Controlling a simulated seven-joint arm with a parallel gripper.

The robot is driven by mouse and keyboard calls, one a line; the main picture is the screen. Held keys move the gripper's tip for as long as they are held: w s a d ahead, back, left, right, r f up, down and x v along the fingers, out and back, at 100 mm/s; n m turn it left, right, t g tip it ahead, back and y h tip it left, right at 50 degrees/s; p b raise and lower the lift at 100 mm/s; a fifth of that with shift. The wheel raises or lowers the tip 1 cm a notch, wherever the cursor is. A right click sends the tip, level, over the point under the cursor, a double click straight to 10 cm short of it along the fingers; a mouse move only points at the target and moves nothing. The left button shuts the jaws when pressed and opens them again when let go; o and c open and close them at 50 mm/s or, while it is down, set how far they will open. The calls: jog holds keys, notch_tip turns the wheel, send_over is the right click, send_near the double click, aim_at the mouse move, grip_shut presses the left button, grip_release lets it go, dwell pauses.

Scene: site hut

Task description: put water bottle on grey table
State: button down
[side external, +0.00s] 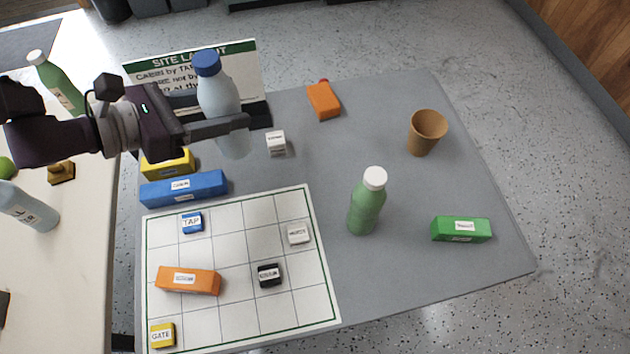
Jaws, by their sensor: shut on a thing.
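My gripper (222,127) is shut on a pale translucent bottle with a blue cap (217,95), the likely water bottle. The bottle is nearly upright, slightly tilted in the picture, in front of the site sign at the back left of the grey table (410,275). A finger crosses the bottle's lower half and hides part of it. I cannot tell whether its base touches the table or hangs just above it.
A white grid sheet (230,250) with several labelled blocks covers the front left. A blue block (184,188) and a small white block (276,143) are near the bottle. A green bottle (367,203), brown cup (426,132) and green block (461,229) stand right.

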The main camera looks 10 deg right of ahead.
notch_tip(320, 180, down, 16)
jog(key=shift+r, duration=0.25)
jog(key=shift+f, duration=0.1)
jog(key=c, duration=0.6)
grip_release()
jog(key=shift+f, duration=0.1)
jog(key=v, duration=1.2)
